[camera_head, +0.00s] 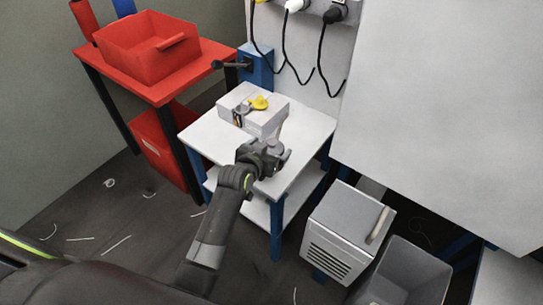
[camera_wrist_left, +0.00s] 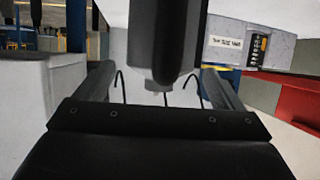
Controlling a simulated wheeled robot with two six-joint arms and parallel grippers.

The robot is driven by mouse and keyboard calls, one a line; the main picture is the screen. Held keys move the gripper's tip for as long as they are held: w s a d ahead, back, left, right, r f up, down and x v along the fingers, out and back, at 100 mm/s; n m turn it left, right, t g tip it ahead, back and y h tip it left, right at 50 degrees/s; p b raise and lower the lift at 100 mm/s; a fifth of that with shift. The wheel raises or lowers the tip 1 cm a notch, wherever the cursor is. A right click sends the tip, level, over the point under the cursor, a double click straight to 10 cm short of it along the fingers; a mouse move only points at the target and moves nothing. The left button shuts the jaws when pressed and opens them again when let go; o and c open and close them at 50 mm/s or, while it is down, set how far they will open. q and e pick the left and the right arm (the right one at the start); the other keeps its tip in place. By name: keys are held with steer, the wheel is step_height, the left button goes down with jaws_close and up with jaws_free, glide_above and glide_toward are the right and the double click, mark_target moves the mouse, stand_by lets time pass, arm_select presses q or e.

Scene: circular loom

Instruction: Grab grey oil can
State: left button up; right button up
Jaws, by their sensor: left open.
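My left gripper (camera_head: 268,156) is open over the front right part of the small white table. A light grey tapering thing (camera_head: 282,131) stands just behind it and is partly hidden by the gripper; it may be the oil can's upper part. In the left wrist view, a large grey and dark body (camera_wrist_left: 143,42) with a small nub shows between the two fingers of the left gripper (camera_wrist_left: 160,88). I cannot tell whether the fingers touch it. My right gripper is out of view.
A red bench (camera_head: 150,90) stands left. A grey cabinet (camera_head: 345,225) and a bin (camera_head: 415,270) stand right.

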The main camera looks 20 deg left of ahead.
arm_select(q)
steer(key=shift+x, duration=0.8)
